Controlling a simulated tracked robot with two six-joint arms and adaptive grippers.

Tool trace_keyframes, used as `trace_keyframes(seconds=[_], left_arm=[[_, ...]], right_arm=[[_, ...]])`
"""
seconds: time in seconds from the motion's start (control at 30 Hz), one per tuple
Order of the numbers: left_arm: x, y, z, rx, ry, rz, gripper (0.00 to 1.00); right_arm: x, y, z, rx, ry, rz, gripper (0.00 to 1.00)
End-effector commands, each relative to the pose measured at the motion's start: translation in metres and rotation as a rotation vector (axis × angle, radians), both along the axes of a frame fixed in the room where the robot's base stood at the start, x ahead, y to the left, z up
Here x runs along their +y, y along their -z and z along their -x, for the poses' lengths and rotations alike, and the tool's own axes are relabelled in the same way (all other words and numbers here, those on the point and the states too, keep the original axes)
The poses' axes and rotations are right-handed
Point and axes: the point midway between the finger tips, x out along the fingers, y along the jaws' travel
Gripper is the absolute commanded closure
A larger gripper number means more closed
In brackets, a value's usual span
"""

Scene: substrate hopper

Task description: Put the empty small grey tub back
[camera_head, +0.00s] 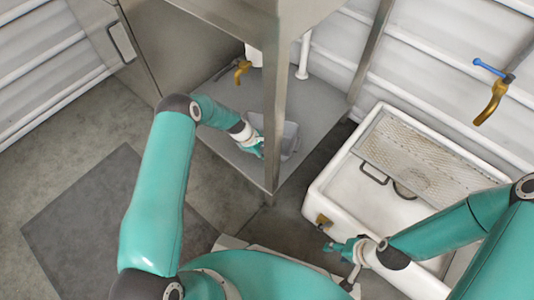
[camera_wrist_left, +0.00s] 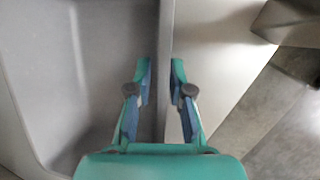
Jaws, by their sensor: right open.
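The small grey tub (camera_head: 291,138) stands on the grey shelf under the steel hopper, partly hidden by the front post. It also shows large in the left wrist view (camera_wrist_left: 95,75), where its inside looks empty. My left gripper (camera_head: 259,149) is at the tub's near left side. My right gripper (camera_head: 340,250) is open and empty beside the white sink's near corner.
The steel hopper stand (camera_head: 276,110) has a post close beside my left gripper. A brass tap (camera_head: 242,71) hangs above the grey shelf (camera_head: 240,103). A white sink (camera_head: 332,178) with a perforated tray (camera_head: 410,160) stands right, under a blue-handled tap (camera_head: 490,100).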

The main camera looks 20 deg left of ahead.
Motion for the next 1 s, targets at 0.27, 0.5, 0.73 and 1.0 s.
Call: trace_keyframes(seconds=[0.27,0.5,0.73,1.0], left_arm=[[0.0,0.0,0.0,0.0,0.0,0.0,0.69],[0.005,-0.015,0.002,-0.001,-0.001,0.0,0.69],[0.02,-0.055,0.01,-0.002,-0.001,0.0,0.69],[0.038,-0.097,0.02,-0.001,0.0,0.0,0.69]], right_arm=[[0.0,0.0,0.0,0.0,0.0,0.0,0.46],[0.0,-0.007,0.0,0.0,0.0,0.0,0.46],[0.0,-0.024,0.0,0.0,0.0,0.0,0.46],[0.0,-0.039,0.0,0.0,0.0,0.0,0.46]])
